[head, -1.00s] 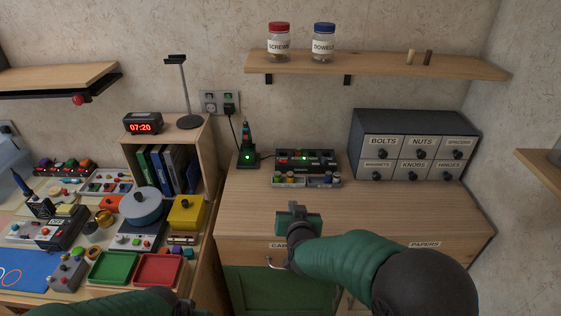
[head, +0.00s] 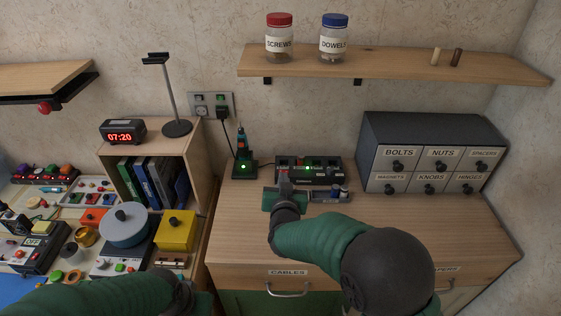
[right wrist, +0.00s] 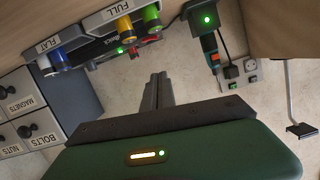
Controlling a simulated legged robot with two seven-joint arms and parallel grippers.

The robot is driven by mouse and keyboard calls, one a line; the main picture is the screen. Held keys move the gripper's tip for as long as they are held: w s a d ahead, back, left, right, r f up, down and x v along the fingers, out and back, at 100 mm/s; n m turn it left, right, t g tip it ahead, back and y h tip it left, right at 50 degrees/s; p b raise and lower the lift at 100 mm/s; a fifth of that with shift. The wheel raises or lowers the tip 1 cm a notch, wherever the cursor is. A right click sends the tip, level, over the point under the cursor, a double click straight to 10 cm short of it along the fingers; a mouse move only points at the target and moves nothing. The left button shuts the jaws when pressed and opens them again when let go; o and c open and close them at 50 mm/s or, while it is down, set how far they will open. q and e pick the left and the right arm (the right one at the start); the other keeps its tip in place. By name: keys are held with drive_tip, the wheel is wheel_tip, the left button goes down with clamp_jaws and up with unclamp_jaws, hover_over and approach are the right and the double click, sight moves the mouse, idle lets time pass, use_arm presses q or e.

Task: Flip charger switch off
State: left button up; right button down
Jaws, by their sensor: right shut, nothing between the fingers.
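A black charger box (head: 322,166) with a lit green light stands on the cabinet top, below the wall; in the right wrist view its charger front (right wrist: 122,46) shows near the top. A separate dock (head: 245,166) with an upright tool and green light stands left of it. A wall socket plate (head: 212,105) with small switches and a black plug is above the dock; the socket plate (right wrist: 237,76) also shows in the wrist view. My right gripper (head: 284,176) is shut and empty in front of the charger, hiding part of it; its fingers (right wrist: 158,92) show together. My left gripper's fingers are hidden.
A grey drawer unit (head: 432,126) stands right of the charger. A tray of batteries (head: 335,194) lies in front of it, partly hidden. A shelf (head: 395,66) with jars is above. Left is a bookcase with a clock (head: 123,131) and headphone stand (head: 170,90).

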drive_tip(key=w+f, duration=0.2)
drive_tip(key=w, duration=0.1)
drive_tip(key=w+f, duration=0.1)
drive_tip(key=w, duration=0.2)
drive_tip(key=w+f, duration=0.2)
drive_tip(key=w, duration=0.1)
drive_tip(key=shift+w+a+f, duration=0.3)
drive_tip(key=shift+w+f, duration=0.05)
use_arm(q)
drive_tip(key=shift+r, duration=0.15)
use_arm(e)
drive_tip(key=shift+f, duration=0.15)
drive_tip(key=shift+f, duration=0.1)
